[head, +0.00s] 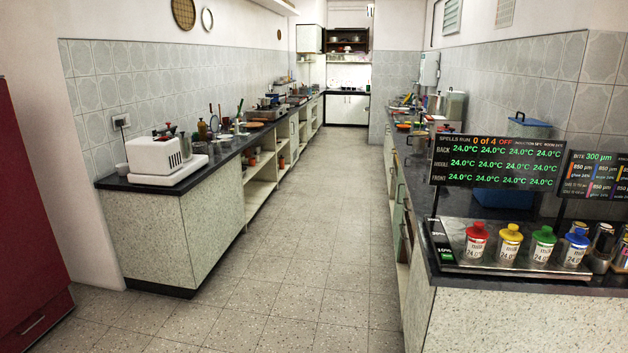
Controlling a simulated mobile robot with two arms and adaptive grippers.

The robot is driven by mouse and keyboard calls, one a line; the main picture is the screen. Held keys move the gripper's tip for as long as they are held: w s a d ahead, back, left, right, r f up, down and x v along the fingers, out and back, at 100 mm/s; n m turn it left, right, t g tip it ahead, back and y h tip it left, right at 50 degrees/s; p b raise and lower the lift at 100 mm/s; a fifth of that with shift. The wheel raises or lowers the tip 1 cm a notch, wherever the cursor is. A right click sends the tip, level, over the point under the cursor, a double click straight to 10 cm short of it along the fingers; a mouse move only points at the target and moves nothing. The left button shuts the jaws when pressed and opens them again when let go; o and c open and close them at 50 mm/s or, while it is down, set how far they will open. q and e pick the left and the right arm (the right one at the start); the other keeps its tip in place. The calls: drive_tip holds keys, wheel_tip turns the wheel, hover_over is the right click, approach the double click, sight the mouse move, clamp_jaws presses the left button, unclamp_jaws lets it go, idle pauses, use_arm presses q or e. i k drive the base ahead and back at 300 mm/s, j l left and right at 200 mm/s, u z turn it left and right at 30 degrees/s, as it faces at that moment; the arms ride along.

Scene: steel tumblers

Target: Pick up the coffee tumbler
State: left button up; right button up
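Several steel tumblers (603,239) stand close together at the right edge of the picture, on the right counter. Some are partly cut off by the picture's edge or hidden behind the blue-lidded container. I cannot tell which of them is the coffee tumbler. Left of them are small containers with red (476,241), yellow (509,243), green (542,244) and blue (574,247) lids, upright on a steel tray-like plate (452,263); their labels are too small to read fully. Neither of my grippers is in view.
The right counter (445,286) has two dark display panels (496,161) and a blue bin (505,201) behind the containers. A white machine (155,156) stands on the left counter. A red cabinet (25,220) is at far left. The tiled aisle floor (315,240) is clear.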

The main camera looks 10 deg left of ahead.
sight(216, 144)
drive_tip(key=i+u, duration=0.4)
drive_tip(key=i, duration=1.3)
drive_tip(key=i+j, duration=0.1)
drive_tip(key=i, duration=1.8)
drive_tip(key=i+u, duration=0.1)
drive_tip(key=i, duration=0.55)
drive_tip(key=i+l+u, duration=0.1)
drive_tip(key=i, duration=0.5)
drive_tip(key=i+l+u, duration=0.1)
drive_tip(key=i, duration=0.55)
